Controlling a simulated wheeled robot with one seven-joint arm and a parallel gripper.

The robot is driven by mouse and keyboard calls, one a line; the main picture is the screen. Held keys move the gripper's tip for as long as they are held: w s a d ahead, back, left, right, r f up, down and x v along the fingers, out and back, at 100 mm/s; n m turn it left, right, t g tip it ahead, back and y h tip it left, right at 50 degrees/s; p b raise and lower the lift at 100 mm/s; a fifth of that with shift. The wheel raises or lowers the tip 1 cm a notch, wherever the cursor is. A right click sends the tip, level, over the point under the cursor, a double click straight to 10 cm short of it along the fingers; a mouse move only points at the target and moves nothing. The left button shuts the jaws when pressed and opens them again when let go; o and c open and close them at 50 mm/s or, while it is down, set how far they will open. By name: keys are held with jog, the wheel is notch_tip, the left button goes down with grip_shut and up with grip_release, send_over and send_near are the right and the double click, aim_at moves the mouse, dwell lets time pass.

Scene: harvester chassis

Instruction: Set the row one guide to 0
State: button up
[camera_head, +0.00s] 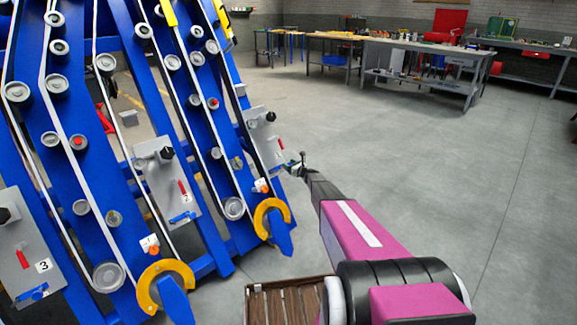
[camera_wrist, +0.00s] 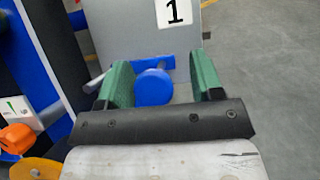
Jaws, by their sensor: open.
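In the wrist view a grey plate (camera_wrist: 140,30) carries a white label "1" (camera_wrist: 173,12). A blue round knob (camera_wrist: 153,87) on a blue bar shows low on it. My gripper (camera_wrist: 162,72) has two green fingers spread apart, one on each side of the knob, with gaps visible. In the head view my gripper (camera_head: 294,161) is at the right edge of the first-row plate (camera_head: 263,138), which has a black knob (camera_head: 271,117) and a red mark (camera_head: 281,143). The plate's lower part is hidden or too small to read there.
Plates labelled 2 (camera_head: 172,185) and 3 (camera_head: 30,250) stand to the left on the blue frame. An orange knob (camera_wrist: 17,138) is left of my gripper. A yellow arc (camera_head: 272,218) sits below. A wooden crate (camera_head: 288,285) is near my base. Open floor lies right.

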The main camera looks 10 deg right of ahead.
jog(key=v, duration=1)
jog(key=s+a+r+n+g, duration=0.25)
jog(key=s+a+n, duration=0.2)
jog(key=s, duration=0.45)
jog(key=s+a+r+n+g+h, duration=0.1)
jog(key=s+a+n+g, duration=0.3)
jog(key=s+n, duration=0.3)
jog(key=s+a+r+n+g, duration=0.2)
jog(key=s+a+n+g, duration=0.25)
jog(key=s, duration=0.55)
jog(key=s+d+r+n+g+h, duration=0.1)
jog(key=s+n+h, duration=0.3)
jog(key=s, duration=0.8)
jog(key=s+d+r+n+g+h, duration=0.2)
jog(key=s+n, duration=0.6)
jog(key=s, duration=0.5)
notch_tip(320, 180, up, 2)
jog(key=d+h, duration=0.1)
jog(key=h, duration=0.2)
jog(key=shift+s+d+n+g+h, duration=0.2)
jog(key=shift+s+n+g+h, duration=0.1)
jog(key=shift+n, duration=0.1)
